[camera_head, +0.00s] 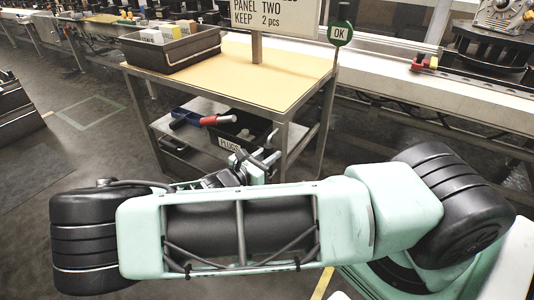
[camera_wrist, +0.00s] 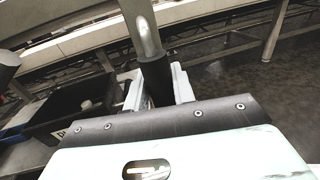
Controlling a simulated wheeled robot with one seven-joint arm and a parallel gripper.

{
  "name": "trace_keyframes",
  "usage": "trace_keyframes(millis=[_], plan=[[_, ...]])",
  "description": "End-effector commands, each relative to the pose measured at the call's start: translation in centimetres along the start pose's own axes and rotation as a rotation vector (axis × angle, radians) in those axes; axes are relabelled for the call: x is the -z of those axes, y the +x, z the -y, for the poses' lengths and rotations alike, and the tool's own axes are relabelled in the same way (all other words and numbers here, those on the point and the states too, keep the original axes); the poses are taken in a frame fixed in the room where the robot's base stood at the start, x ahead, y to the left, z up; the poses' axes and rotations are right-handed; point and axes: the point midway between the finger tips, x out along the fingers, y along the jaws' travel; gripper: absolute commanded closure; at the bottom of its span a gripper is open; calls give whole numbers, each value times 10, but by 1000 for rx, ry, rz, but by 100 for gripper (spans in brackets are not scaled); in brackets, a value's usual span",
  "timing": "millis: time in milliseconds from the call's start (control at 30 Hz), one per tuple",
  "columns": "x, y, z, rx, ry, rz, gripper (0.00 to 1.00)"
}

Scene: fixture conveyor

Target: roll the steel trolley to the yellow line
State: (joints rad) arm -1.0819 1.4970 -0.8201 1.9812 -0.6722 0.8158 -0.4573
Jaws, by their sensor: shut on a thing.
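The steel trolley (camera_head: 278,82) stands ahead of me, with a tan top, a lower shelf and metal legs. Its base and wheels are mostly hidden behind my arm. My gripper (camera_head: 260,160) is at the trolley's near right corner. In the wrist view my gripper (camera_wrist: 158,88) is shut on an upright steel bar (camera_wrist: 144,30) of the trolley, around a black sleeved part. A short piece of yellow line (camera_head: 322,284) shows on the floor at the bottom, beside my arm; the rest is hidden.
A dark bin (camera_head: 172,58) with small boxes sits on the trolley top, beside a sign (camera_head: 280,15). The lower shelf holds a black "PLUGS" bin and tools with red and blue parts (camera_head: 216,120). A conveyor (camera_head: 385,72) runs close behind. Open floor (camera_head: 85,145) lies left.

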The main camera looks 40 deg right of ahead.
Motion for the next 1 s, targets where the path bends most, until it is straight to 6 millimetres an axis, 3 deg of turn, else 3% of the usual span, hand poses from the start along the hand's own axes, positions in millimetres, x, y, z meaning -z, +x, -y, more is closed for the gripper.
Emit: trace_keyframes(millis=[267, 700, 1000], plan=[[-7, 10, 55, 11, -10, 5, 100], [-7, 33, 170, 8, -9, 8, 100], [-4, 43, 223, 6, -6, 6, 100]])
